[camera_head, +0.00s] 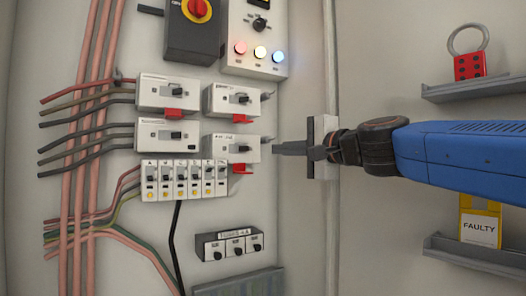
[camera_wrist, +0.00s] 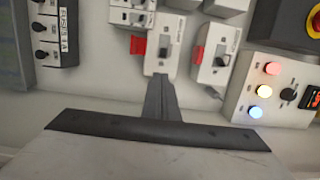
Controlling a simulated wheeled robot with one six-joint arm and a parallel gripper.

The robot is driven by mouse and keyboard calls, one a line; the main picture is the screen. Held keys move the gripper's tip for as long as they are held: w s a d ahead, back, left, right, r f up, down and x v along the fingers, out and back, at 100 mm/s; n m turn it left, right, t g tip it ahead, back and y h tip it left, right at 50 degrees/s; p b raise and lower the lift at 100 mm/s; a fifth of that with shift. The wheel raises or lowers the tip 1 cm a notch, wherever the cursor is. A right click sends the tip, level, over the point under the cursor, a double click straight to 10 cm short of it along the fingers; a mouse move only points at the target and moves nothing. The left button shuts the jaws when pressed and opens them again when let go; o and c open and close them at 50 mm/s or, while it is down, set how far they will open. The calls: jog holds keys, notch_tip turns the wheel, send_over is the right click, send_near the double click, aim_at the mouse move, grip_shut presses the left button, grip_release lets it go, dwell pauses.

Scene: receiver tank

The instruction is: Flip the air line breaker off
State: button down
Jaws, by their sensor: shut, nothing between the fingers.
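My gripper (camera_head: 276,149) is shut and empty, just right of the lower right breaker (camera_head: 223,148). In the wrist view the gripper fingers (camera_wrist: 158,80) point at this breaker (camera_wrist: 162,58), with its red tab (camera_wrist: 138,45) on the left. I cannot tell whether the tips touch it. The upper right breaker (camera_head: 223,99) is above, and shows to the right in the wrist view (camera_wrist: 211,68).
A row of small breakers (camera_head: 185,193) sits below, with a three-switch box (camera_head: 228,246) lower down. A lamp box (camera_head: 256,66) and red rotary switch (camera_head: 196,9) are above. Cables run at left. Shelves at right hold a red padlock (camera_head: 468,67) and a FAULTY tag (camera_head: 479,228).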

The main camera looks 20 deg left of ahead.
aim_at(242, 150)
jog(key=x, duration=1)
jog(key=shift+s, duration=0.3)
dwell(0.4)
jog(key=shift+s+a, duration=0.15)
jog(key=shift+s, duration=0.45)
jog(key=shift+s+a, duration=0.15)
jog(key=shift+s, duration=0.4)
